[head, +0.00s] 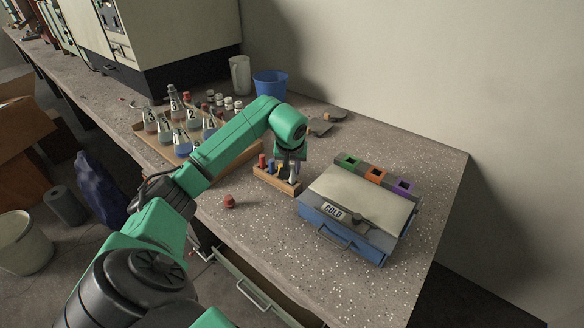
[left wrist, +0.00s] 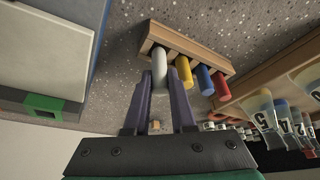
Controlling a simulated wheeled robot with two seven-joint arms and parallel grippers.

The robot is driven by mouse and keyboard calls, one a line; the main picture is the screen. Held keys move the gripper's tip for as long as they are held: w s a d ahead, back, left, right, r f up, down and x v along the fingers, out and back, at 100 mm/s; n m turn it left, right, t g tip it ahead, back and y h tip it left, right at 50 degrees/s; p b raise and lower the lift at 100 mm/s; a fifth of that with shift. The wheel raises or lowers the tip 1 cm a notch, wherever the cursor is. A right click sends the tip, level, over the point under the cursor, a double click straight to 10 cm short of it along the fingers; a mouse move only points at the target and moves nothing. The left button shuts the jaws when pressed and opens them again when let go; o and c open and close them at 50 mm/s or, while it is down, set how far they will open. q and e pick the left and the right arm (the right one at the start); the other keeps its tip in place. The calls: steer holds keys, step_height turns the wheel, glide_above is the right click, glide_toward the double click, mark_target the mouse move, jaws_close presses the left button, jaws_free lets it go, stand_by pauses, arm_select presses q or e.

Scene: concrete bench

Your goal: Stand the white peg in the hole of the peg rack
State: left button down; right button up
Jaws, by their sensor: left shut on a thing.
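The peg rack (head: 275,183) is a small wooden block on the bench. Red, blue and yellow pegs stand in it in a row. The white peg (head: 293,174) is at its right end, past the yellow peg. My left gripper (head: 291,163) points down over that end. In the left wrist view the gripper (left wrist: 162,82) is shut on the white peg (left wrist: 159,65), one finger on each side. The peg lines up with the end of the rack (left wrist: 190,42), roughly parallel to the others. Its lower end is not clear, so I cannot tell how deep it sits. My right gripper is not in view.
A blue box marked COLD (head: 348,238) stands close to the right of the rack. A wooden tray of numbered flasks (head: 150,150) lies to the left. A small reddish-brown object (head: 229,201) lies in front. A blue cup (head: 270,84) stands behind. The front right bench is clear.

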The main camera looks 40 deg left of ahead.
arm_select(q)
steer(key=shift+f+b, duration=0.55)
steer(key=shift+f, duration=0.55)
steer(key=c, duration=0.7)
jaws_free()
steer(key=p+v, duration=0.1)
steer(key=v, duration=1.3)
steer(key=shift+s+d+r, duration=0.15)
steer(key=shift+r, duration=0.1)
